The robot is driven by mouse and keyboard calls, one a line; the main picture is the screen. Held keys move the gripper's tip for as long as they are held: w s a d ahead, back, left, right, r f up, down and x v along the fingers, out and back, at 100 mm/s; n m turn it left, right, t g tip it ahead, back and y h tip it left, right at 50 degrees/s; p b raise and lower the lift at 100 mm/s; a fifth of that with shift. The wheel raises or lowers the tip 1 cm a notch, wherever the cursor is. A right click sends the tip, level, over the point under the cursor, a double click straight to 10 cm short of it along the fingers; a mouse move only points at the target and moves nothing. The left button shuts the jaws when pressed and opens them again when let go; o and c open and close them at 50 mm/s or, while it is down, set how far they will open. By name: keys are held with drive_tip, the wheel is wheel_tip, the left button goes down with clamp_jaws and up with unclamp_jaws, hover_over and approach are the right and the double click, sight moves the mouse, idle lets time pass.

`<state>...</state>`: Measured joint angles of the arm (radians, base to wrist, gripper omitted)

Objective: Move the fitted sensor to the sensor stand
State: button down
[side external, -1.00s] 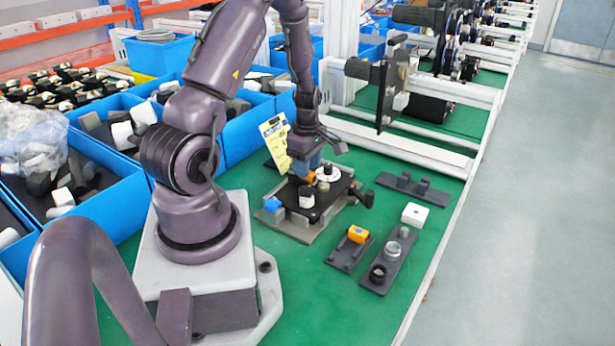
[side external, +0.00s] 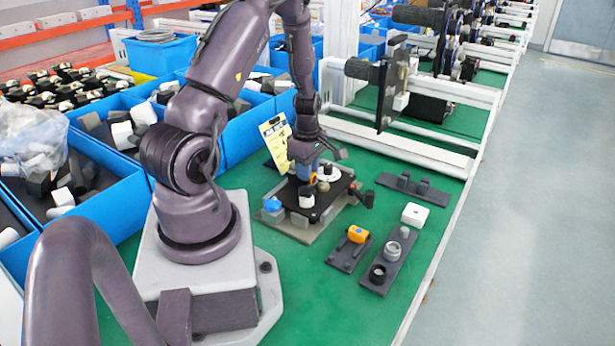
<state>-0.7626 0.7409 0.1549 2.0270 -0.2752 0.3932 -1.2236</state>
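The plate carries a white cylinder (side external: 306,198) and a white round piece (side external: 331,173). A blue knob (side external: 272,204) is at its left. An orange piece (side external: 357,234) sits on a dark stand (side external: 343,259) in front. I cannot tell which part is the fitted sensor or which holder is the sensor stand.
A dark holder (side external: 373,283) with a ring and a grey round piece lies right of the orange piece. A white block (side external: 415,215) and a dark two-post stand (side external: 418,188) are farther right. Blue bins (side external: 118,205) line the left. A yellow card (side external: 275,138) stands behind the plate.

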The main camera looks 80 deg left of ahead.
drive_tip(key=shift+r, duration=2)
drive_tip(key=w+d+m, duration=0.1)
drive_tip(key=w+d, duration=0.1)
drive_tip(key=w+d+m, duration=0.1)
drive_tip(key=w+d, duration=0.1)
drive_tip(key=d, duration=0.1)
drive_tip(key=shift+w+r, duration=0.2)
drive_tip(key=w+d+m, duration=0.1)
drive_tip(key=w+d, duration=0.1)
drive_tip(key=d, duration=1.3)
drive_tip(key=shift+s+d+f+n, duration=0.5)
drive_tip(key=shift+s+d+f, duration=0.1)
drive_tip(key=shift+f, duration=0.2)
drive_tip(key=shift+s+d+f+n, duration=0.5)
drive_tip(key=shift+s+f, duration=0.15)
drive_tip(key=shift+f, duration=0.1)
drive_tip(key=shift+s+d+f+n, duration=0.5)
drive_tip(key=shift+s+d+f, duration=0.1)
drive_tip(key=shift+f, duration=0.2)
drive_tip(key=shift+a+f, duration=0.1)
drive_tip(key=shift+f, duration=0.05)
